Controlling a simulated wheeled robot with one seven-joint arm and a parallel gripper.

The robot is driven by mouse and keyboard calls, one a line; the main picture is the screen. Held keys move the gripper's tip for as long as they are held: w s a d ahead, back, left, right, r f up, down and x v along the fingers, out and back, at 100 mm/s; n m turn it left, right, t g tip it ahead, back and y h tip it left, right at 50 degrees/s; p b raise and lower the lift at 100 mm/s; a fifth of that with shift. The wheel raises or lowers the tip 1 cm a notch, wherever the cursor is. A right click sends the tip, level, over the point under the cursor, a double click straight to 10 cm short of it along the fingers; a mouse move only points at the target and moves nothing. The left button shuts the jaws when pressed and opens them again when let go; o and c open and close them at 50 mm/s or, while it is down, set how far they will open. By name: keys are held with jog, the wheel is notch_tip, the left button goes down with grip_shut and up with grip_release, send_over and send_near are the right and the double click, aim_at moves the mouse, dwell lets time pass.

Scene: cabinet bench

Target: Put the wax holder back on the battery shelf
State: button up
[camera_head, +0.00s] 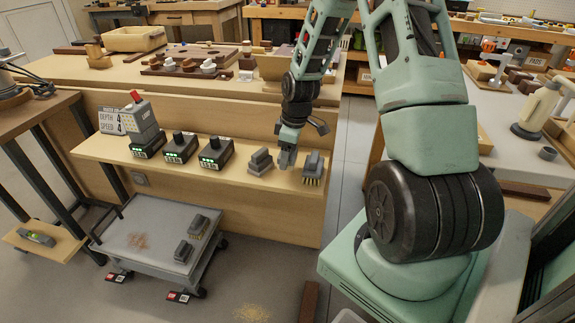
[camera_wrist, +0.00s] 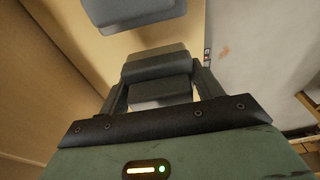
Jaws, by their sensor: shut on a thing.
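The battery shelf (camera_head: 232,178) is a pale wooden ledge along the bench front. My gripper (camera_head: 287,160) is low over its right part, between a stepped grey block (camera_head: 260,161) and a grey brush-like piece with yellow bristles (camera_head: 313,168). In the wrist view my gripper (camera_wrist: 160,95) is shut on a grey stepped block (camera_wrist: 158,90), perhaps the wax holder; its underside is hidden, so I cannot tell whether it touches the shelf. Another grey block (camera_wrist: 130,10) shows ahead of it, apart from the jaws.
Below is a grey cart (camera_head: 140,240) with two grey brush-like blocks (camera_head: 198,226). The bench top (camera_head: 85,68) above holds trays and wooden parts.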

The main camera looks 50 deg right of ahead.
jog(key=shift+f+b, duration=0.3)
jog(key=shift+f, duration=1.4)
jog(key=shift+f, duration=0.15)
jog(key=o, duration=1)
jog(key=shift+o, duration=0.2)
